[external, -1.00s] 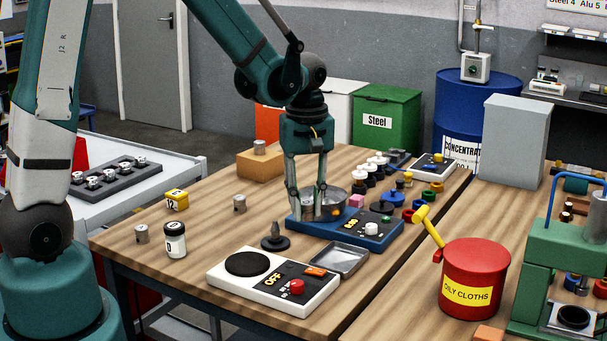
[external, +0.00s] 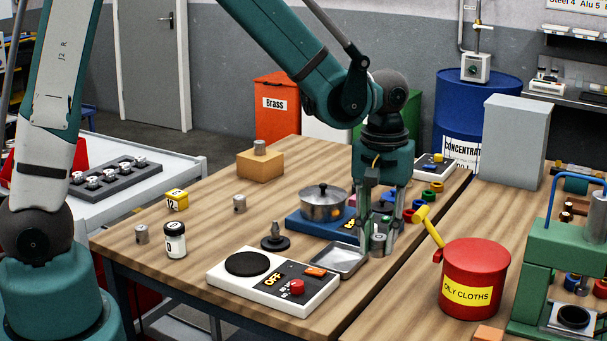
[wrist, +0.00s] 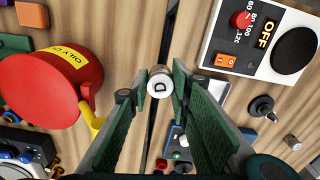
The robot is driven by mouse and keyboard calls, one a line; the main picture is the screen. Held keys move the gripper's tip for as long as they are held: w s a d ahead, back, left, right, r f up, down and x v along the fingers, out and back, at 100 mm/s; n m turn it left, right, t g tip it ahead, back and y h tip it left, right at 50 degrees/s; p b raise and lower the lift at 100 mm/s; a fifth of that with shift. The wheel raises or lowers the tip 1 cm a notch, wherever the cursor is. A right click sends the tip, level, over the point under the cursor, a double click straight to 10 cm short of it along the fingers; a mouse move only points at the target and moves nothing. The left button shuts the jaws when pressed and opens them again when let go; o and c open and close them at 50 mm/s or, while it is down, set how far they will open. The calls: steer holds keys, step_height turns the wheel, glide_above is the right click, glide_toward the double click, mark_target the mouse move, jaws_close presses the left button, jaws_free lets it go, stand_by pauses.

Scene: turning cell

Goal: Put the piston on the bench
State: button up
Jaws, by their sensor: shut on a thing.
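My gripper (external: 377,240) is shut on a small grey metal piston (external: 378,244), just right of the metal tray in the external view. In the wrist view the piston (wrist: 160,83) shows a round pale top marked "D", between the two fingertips (wrist: 154,86). It looks upright. I cannot tell whether its base touches the wood or hangs just above it. The wooden bench (external: 215,248) lies below, and a dark seam between two bench tops runs close by the piston in the wrist view.
A metal tray (external: 345,262) and a white hotplate (external: 240,280) lie to the left. A lidded pot (external: 322,206) stands on a blue scale (external: 300,222). A red bin (external: 475,262) with a yellow-handled hammer (external: 430,225) stands to the right. Bare wood shows at front left.

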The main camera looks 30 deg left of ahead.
steer(key=s+d+m, duration=0.3)
steer(key=s+d, duration=0.3)
steer(key=d, duration=0.4)
steer(key=shift+s+m, duration=0.3)
steer(key=shift+a, duration=0.1)
glide_above(405, 325)
steer(key=shift+f, duration=2.9)
steer(key=shift+f+b, duration=0.35)
steer(key=shift+f, duration=1.75)
steer(key=shift+f, duration=0.15)
steer(key=o, duration=0.9)
steer(key=shift+r, duration=0.2)
